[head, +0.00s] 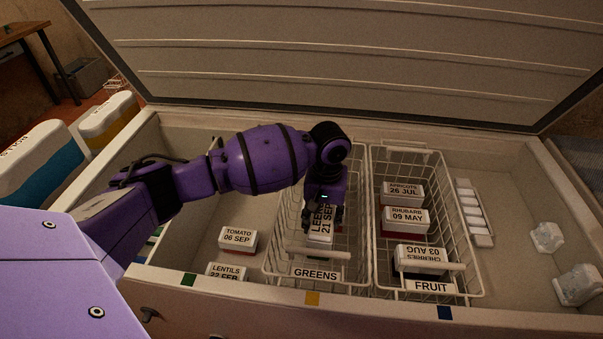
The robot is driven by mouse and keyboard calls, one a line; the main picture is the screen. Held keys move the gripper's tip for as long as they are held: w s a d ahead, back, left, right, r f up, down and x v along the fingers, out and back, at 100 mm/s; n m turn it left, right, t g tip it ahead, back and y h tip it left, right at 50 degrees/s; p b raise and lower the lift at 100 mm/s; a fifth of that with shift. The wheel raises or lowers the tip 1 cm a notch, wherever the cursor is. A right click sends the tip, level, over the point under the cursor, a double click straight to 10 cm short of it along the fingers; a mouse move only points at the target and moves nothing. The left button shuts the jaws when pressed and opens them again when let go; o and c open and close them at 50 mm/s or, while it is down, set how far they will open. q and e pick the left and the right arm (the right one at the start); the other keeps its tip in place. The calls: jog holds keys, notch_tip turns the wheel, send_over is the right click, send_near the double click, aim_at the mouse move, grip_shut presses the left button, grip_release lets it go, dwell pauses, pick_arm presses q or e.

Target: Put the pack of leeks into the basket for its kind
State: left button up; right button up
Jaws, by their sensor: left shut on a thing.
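The pack of leeks (320,236), white with a label reading LEEKS 21 SEP, is within the outline of the wire basket labelled GREENS (315,274). My left gripper (324,206) points down over this basket and is shut on the pack, hiding part of it. I cannot tell whether the pack touches the basket floor. A second wire basket labelled FRUIT (431,287) stands to the right. My right gripper is not in view.
FRUIT holds packs of apricots (402,189), rhubarb (405,216) and cherries (420,252). Packs of tomato (238,236) and lentils (226,270) lie left of GREENS. An ice tray (474,212) and ice lumps (577,284) are at right. The raised freezer lid (330,50) stands behind.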

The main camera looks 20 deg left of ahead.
pick_arm(q)
jog(key=f, duration=0.4)
jog(key=f+b, duration=0.1)
jog(key=f, duration=0.3)
jog(key=shift+w+a+f, duration=0.1)
jog(key=shift+w+f, duration=0.1)
jog(key=shift+f, duration=0.15)
notch_tip(320, 180, down, 3)
jog(key=shift+f, duration=0.2)
jog(key=shift+f, duration=0.2)
jog(key=o, duration=1.6)
jog(key=shift+c, duration=0.2)
